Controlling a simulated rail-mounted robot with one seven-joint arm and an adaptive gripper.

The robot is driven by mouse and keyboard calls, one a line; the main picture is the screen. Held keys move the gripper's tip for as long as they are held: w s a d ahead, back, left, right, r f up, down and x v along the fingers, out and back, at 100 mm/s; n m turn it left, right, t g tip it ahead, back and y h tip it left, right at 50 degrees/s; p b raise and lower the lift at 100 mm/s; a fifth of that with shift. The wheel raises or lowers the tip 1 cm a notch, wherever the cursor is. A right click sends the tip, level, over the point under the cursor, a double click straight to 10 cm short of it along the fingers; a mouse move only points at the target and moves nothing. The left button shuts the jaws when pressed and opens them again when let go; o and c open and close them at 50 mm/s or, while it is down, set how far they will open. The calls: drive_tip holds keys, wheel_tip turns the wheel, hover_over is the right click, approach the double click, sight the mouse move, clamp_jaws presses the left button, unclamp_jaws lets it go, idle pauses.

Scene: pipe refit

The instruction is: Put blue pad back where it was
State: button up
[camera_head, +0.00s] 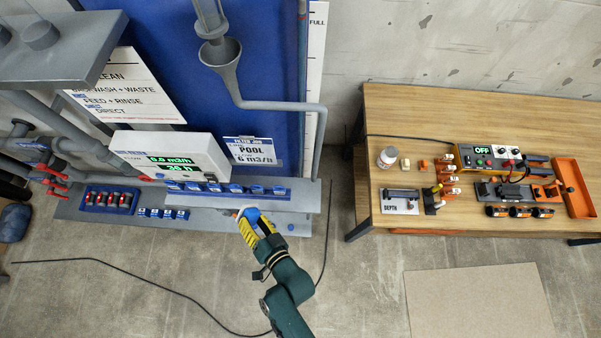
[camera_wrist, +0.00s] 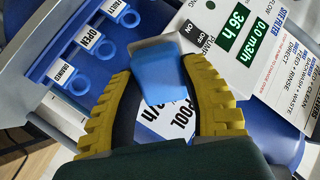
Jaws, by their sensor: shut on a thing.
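The blue pad (camera_wrist: 160,78) is a small blue block, pale on its upper face, between my gripper's yellow ribbed fingers in the wrist view. My gripper (camera_wrist: 162,85) is shut on it. In the head view, my gripper (camera_head: 246,216) is at the front edge of the grey ledge, and a bit of the blue pad (camera_head: 252,214) shows at the fingertips. I cannot tell whether the pad touches the ledge. In the wrist view, the white control box (camera_wrist: 240,50) is behind the pad, and blue tag holders are at the left.
The grey ledge (camera_head: 215,222) carries a raised row of blue tags (camera_head: 235,188), a blue tray (camera_head: 110,200) and a small round blue spot (camera_head: 291,227). The "POOL" sign (camera_head: 250,150) hangs behind. A wooden bench (camera_head: 470,115) with tools stands at right. A dark cable lies on the floor.

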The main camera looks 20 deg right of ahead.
wheel_tip(320, 180, down, 9)
drive_tip(key=n+g+b, duration=0.2)
drive_tip(key=g+b, duration=0.6)
drive_tip(key=b, duration=0.2)
drive_tip(key=s+d+m+g+h+b, duration=0.1)
drive_tip(key=s+d+g+h+b, duration=0.45)
drive_tip(key=s+d, duration=0.55)
drive_tip(key=w+d+y+b, duration=0.1)
drive_tip(key=w+d+b, duration=0.25)
drive_tip(key=w, duration=0.55)
drive_tip(key=w+d+y+b, duration=0.1)
drive_tip(key=w+d+b, duration=0.1)
drive_tip(key=w+d, duration=0.5)
drive_tip(key=shift+g, duration=0.35)
drive_tip(key=f, duration=0.2)
drive_tip(key=w+a+f, duration=0.1)
drive_tip(key=f, duration=0.1)
drive_tip(key=w+a+f+b, duration=0.1)
drive_tip(key=f, duration=0.1)
drive_tip(key=shift+a+f, duration=0.1)
drive_tip(key=o, duration=0.9)
drive_tip(key=shift+o, duration=0.2)
